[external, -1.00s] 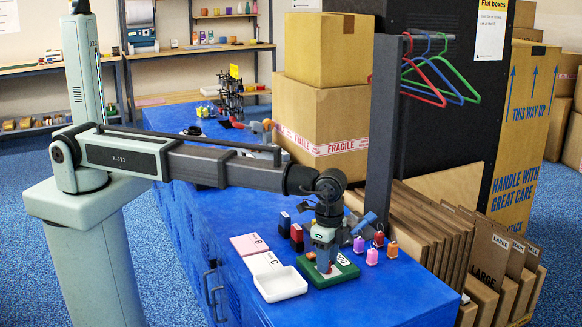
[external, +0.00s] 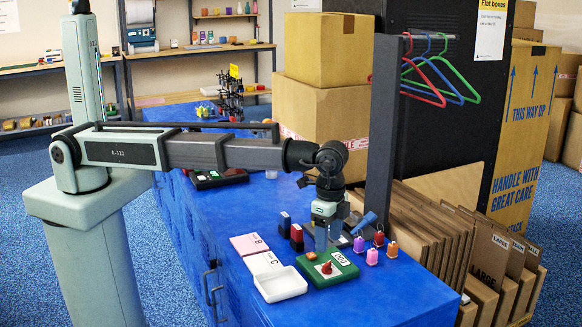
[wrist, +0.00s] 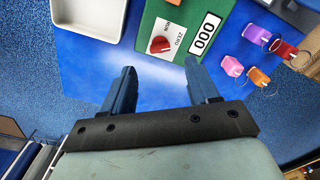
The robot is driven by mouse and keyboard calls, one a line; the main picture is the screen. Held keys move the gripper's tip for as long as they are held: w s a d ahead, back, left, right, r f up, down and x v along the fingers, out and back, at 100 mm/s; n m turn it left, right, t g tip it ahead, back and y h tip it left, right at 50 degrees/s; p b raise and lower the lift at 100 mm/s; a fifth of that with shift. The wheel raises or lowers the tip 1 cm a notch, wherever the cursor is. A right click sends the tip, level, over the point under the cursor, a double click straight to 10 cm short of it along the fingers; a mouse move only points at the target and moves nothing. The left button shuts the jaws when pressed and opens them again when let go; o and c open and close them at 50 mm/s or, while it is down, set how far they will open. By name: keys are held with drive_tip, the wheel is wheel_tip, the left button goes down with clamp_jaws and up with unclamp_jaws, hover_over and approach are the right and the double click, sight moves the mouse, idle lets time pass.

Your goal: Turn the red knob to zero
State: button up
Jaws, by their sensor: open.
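The red knob (external: 326,267) sits on a green box (external: 345,275) with a white counter plate (external: 340,258) reading 000. In the wrist view the knob (wrist: 160,44) stands on a white label with "ZERO" at its right and a second word above. Its pointer direction is too small to tell surely. My gripper (external: 325,247) hangs above the back of the box, fingers down, apart from the knob. In the wrist view its two blue fingers (wrist: 160,72) are spread with nothing between them, and the knob shows beyond the tips.
A white tray (external: 281,294) stands left of the box, with cards B (external: 249,244) and C (external: 264,262) behind it. Small purple (external: 372,257) and orange (external: 392,249) tags lie to the right. Cartons (external: 325,110) stand behind. The blue top's front is clear.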

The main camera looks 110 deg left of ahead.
wheel_tip(320, 180, up, 7)
idle(0.3)
